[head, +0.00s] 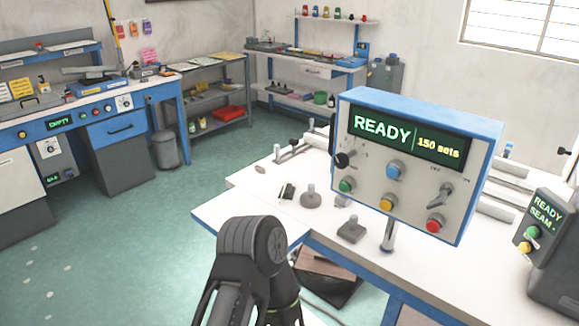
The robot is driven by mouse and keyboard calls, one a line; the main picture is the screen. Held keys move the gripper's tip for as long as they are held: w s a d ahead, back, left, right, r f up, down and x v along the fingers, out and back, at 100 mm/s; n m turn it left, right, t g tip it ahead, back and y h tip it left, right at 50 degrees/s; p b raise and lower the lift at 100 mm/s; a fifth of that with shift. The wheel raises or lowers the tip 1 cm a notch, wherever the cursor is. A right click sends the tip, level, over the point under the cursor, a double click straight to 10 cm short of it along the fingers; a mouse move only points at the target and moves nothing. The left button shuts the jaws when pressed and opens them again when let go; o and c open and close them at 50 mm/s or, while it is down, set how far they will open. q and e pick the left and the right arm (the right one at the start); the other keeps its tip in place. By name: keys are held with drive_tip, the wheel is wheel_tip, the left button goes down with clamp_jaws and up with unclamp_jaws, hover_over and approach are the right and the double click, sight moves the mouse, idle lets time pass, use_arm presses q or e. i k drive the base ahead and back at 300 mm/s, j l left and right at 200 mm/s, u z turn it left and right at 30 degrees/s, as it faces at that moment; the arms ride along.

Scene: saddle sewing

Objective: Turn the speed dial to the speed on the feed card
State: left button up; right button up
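A blue-framed control box (415,105) stands on a post over the white worktable. Its green display (410,138) reads "READY" and "150 sets". A black round knob (344,160) sits at the left of its panel with small marks around it, too small to read. A grey lever-like switch (440,196) sits at the right. I cannot tell from the lettering which one is the speed dial. No feed card can be made out. A grey link of my arm rises at the bottom centre, apart from the box. No gripper fingers show.
Blue, green, yellow and red buttons (436,225) are on the same panel. A smaller dark box (552,250) reading "READY SEAM" stands at the right. Small dark weights (352,231) lie on the worktable (262,214). Benches and shelves line the back walls; green floor is open at left.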

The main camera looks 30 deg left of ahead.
sight(341, 160)
drive_tip(key=i+j+z, duration=0.25)
drive_tip(key=j, duration=1.25)
drive_tip(key=j+z, duration=0.2)
drive_tip(key=j, duration=1.3)
drive_tip(key=j+z, duration=0.35)
drive_tip(key=j, duration=0.8)
drive_tip(key=k, duration=0.05)
